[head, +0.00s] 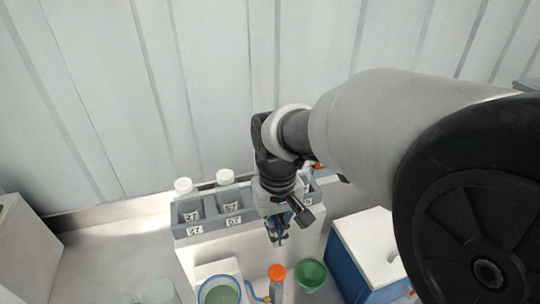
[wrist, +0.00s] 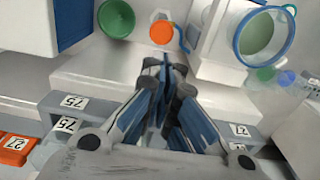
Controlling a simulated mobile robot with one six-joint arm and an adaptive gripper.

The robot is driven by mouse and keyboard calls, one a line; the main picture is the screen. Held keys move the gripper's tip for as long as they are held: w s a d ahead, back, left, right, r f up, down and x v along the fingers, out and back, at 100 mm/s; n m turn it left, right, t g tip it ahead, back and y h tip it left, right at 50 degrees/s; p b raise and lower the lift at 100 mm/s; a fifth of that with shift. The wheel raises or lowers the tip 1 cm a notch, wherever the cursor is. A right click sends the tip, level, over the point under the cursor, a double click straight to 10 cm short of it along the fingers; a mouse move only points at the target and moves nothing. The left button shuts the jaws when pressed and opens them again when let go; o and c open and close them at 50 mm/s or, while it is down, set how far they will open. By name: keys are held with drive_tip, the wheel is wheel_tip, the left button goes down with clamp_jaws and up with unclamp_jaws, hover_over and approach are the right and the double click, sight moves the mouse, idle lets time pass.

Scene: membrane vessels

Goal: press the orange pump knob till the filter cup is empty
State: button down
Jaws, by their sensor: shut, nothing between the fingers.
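The orange pump knob (head: 277,271) is a small round cap on top of a pump body at the front of the white bench. It also shows in the wrist view (wrist: 162,33), just beyond my fingertips. The filter cup (head: 219,290) is left of it in the head view, with a blue rim and a greenish inside. In the wrist view the cup (wrist: 262,33) is right of the knob; whether it holds liquid I cannot tell. My gripper (head: 278,238) points down, shut and empty, above the bench and behind the knob. Its fingertips (wrist: 165,67) look apart from the knob.
A green bowl (head: 311,276) stands close right of the knob. A grey rack (head: 188,230) with numbered slots holds white-capped bottles (head: 225,177) behind my gripper. A blue box with a white lid (head: 370,245) stands at the right. An orange piece (wrist: 14,148) marked 27 shows in the wrist view.

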wheel_tip(320, 180, down, 12)
drive_tip(key=b, duration=0.3)
drive_tip(key=shift+f, duration=0.15)
wheel_tip(320, 180, down, 5)
drive_tip(key=b, duration=0.3)
drive_tip(key=shift+s, duration=0.1)
wheel_tip(320, 180, up, 14)
drive_tip(key=p, duration=0.6)
drive_tip(key=shift+r, duration=0.25)
idle(0.9)
wheel_tip(320, 180, up, 4)
drive_tip(key=r+b, duration=0.1)
drive_tip(key=b, duration=0.1)
hover_over(276, 267)
drive_tip(key=shift+f, duration=0.25)
